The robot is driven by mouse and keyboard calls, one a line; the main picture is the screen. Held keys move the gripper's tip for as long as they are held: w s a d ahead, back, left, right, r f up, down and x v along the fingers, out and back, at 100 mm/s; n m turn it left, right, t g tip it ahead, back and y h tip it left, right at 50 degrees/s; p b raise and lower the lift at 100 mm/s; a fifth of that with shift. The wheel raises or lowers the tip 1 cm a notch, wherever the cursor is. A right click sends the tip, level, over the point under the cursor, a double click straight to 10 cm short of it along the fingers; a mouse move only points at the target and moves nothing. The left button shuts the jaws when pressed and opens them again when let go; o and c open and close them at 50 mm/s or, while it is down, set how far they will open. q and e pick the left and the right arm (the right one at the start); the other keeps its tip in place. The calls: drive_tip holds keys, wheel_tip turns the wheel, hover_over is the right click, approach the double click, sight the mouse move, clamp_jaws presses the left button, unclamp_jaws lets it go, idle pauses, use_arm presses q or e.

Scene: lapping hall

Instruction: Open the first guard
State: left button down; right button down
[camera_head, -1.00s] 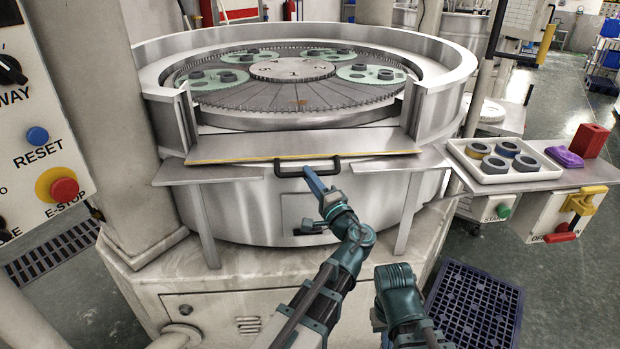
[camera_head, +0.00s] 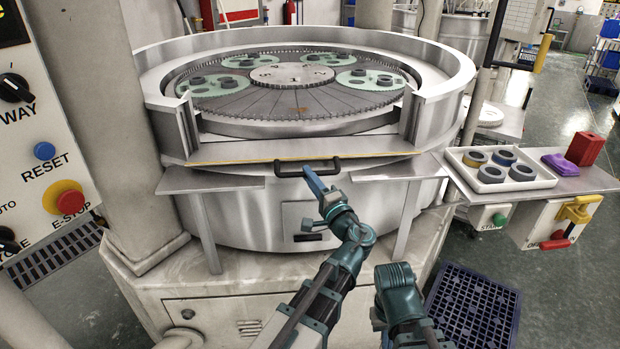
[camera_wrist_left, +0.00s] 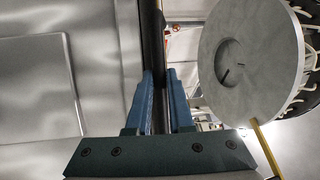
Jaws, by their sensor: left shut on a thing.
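The first guard (camera_head: 230,154) is a flat metal panel with a yellow edge strip, across the front opening of the round lapping machine (camera_head: 452,75). A black bar handle (camera_head: 345,162) is at its front edge. My left gripper (camera_head: 312,178) reaches up from below and is shut on the handle. In the left wrist view, the blue fingers of my left gripper (camera_wrist_left: 161,95) stand on either side of the dark handle bar (camera_wrist_left: 153,40). The fingers hide part of the bar. My right arm shows at the bottom, but its gripper cannot be seen.
Several green carriers with dark rings lie on the toothed plate (camera_head: 290,100). A white tray (camera_head: 492,187) of rings, a purple cloth (camera_head: 560,163) and a red block (camera_head: 585,148) are on the right shelf. A control panel (camera_head: 40,110) stands left, and a blue pallet (camera_head: 472,305) lies low right.

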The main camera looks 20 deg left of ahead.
use_arm(q)
drive_tip(key=shift+r, duration=0.6)
use_arm(e)
drive_tip(key=shift+r, duration=0.5)
use_arm(q)
drive_tip(key=c, duration=1.1)
unclamp_jaws()
drive_tip(key=shift+s+f, duration=0.1)
